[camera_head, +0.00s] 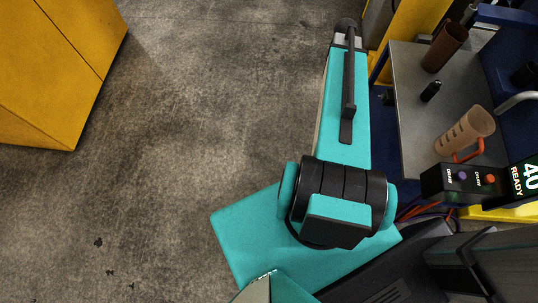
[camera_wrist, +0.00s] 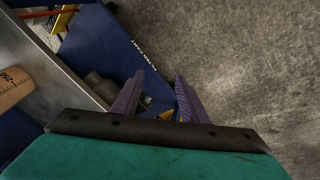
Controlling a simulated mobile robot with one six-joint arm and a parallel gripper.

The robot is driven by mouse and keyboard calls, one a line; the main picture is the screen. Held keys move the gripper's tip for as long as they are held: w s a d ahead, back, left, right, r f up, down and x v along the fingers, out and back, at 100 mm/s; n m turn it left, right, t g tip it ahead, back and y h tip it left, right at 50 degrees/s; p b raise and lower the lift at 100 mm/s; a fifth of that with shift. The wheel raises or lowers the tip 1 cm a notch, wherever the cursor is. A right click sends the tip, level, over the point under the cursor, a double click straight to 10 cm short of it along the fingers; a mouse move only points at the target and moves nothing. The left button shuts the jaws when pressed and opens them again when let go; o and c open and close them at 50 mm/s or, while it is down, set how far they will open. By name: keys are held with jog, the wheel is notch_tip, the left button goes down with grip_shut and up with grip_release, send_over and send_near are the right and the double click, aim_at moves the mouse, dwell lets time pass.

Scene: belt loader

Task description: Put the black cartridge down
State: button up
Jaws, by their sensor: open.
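A small black cartridge (camera_head: 431,91) is on the grey tabletop (camera_head: 408,112) in the head view, between a dark brown cup and a tan cup. I cannot pick it out in the wrist view. My gripper (camera_wrist: 158,95) shows two purple fingers spread apart with nothing held between them. It points past the table's edge toward a blue panel and the floor. My gripper itself does not show clearly in the head view, where my teal arm reaches up the picture left of the table.
The brown cup (camera_head: 445,47) is at the table's far end. The tan cup (camera_head: 465,130) is nearer; a control box (camera_head: 464,182) with buttons and a READY display is below it. A blue panel (camera_wrist: 115,45) borders the table. A yellow cabinet (camera_head: 60,65) stands left; floor between is clear.

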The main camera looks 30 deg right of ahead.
jog(key=a+f+n+g+y, duration=0.1)
jog(key=a+f+n, duration=0.3)
jog(key=a+f, duration=0.55)
jog(key=a+f+n+y, duration=0.1)
jog(key=a+f+n, duration=0.3)
jog(key=a, duration=1.1)
jog(key=s+a+f+n+g, duration=0.1)
jog(key=s+a+f+n, duration=0.2)
jog(key=s+a, duration=0.3)
jog(key=s+a+f+n+g, duration=0.1)
jog(key=s+a+f+n, duration=0.3)
jog(key=s+a, duration=0.3)
jog(key=a, duration=0.3)
jog(key=shift+s+a+f+n+y, duration=0.15)
jog(key=shift+s+a+n+y, duration=0.15)
jog(key=shift+a+n, duration=0.1)
jog(key=shift+w, duration=0.1)
notch_tip(320, 180, up, 5)
jog(key=p, duration=0.5)
